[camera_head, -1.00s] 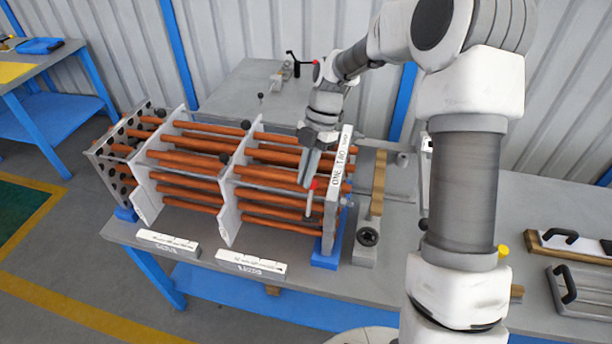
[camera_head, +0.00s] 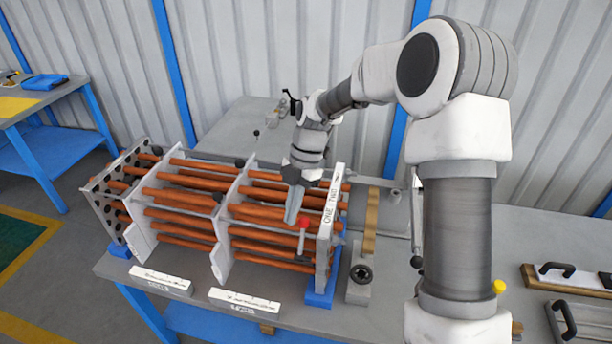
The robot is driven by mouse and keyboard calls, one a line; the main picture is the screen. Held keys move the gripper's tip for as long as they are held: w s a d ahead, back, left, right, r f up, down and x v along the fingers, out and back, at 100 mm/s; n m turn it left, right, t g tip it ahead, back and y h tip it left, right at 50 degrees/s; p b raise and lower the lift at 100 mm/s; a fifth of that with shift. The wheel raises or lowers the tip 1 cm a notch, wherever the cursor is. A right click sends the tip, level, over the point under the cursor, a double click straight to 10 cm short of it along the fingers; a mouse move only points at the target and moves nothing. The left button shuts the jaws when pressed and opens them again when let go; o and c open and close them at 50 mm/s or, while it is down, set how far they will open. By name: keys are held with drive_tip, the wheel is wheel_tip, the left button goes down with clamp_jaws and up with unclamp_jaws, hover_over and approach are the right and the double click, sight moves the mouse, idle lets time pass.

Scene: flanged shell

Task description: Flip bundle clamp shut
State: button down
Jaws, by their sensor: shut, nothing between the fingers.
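The tube bundle (camera_head: 186,213) of copper-coloured rods runs through several grey plates on the table. A clamp lever with a red knob (camera_head: 303,222) stands upright in front of the right end plate (camera_head: 327,232). My gripper (camera_head: 291,220) is shut and empty, pointing down over the rods. Its fingertips are just left of the red knob; I cannot tell whether they touch it. The clamp's base and its catch are too small or hidden to make out.
Blue blocks (camera_head: 322,292) support the bundle. Two labelled white bars (camera_head: 246,301) lie along the front edge. A grey block with a round black knob (camera_head: 360,278) stands to the right. Handled plates (camera_head: 575,277) lie far right. A black-handled toggle (camera_head: 291,103) stands behind.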

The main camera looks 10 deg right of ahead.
drive_tip(key=w+d+r+b, duration=0.1)
drive_tip(key=w+d+r, duration=0.2)
drive_tip(key=w+r, duration=0.3)
idle(0.3)
drive_tip(key=shift+w, duration=0.15)
drive_tip(key=shift+r, duration=0.1)
